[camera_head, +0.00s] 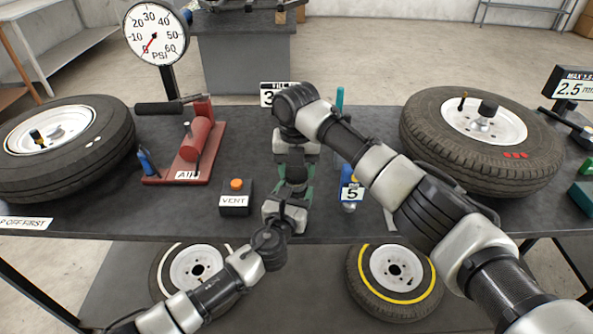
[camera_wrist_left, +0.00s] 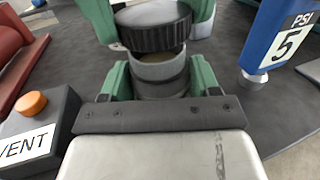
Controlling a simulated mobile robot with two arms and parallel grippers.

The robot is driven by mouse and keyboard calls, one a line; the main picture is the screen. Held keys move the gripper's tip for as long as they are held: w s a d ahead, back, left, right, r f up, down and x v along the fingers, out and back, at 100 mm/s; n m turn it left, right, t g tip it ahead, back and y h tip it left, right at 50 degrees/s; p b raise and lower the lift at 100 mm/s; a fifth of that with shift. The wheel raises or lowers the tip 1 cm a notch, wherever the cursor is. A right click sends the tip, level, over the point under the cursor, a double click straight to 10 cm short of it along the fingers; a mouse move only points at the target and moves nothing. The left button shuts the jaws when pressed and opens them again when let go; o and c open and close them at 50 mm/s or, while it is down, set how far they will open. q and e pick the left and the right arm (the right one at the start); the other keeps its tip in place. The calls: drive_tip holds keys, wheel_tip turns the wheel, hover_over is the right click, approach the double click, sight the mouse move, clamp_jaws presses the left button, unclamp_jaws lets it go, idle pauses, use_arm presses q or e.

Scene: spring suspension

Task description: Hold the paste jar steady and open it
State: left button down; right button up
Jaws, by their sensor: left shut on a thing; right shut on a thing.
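The paste jar (camera_wrist_left: 160,72) is a short, dark grey pot with a lighter band, seen in the left wrist view. My left gripper (camera_wrist_left: 160,82) is shut on it, one green finger on each side. The ribbed black lid (camera_wrist_left: 152,38) is above the jar, between the green fingers of my right gripper (camera_wrist_left: 152,22), which is shut on it. The lid looks raised and slightly tilted, with a tan strip of the jar's inside showing beneath it. In the head view the grippers (camera_head: 292,190) meet at mid-table, and my arms mostly hide jar and lid.
The orange-button VENT box (camera_head: 236,198) stands close on the left. A blue gauge marked 5 (camera_head: 351,194) stands close on the right. A red air pump (camera_head: 196,145) and tyres (camera_head: 484,140) flank the workspace on the dark table (camera_head: 120,218).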

sight(296, 171)
use_arm(q)
drive_tip(key=shift+f, duration=0.1)
use_arm(e)
drive_tip(key=shift+r, duration=2.05)
use_arm(q)
drive_tip(key=shift+c, duration=0.8)
unclamp_jaws()
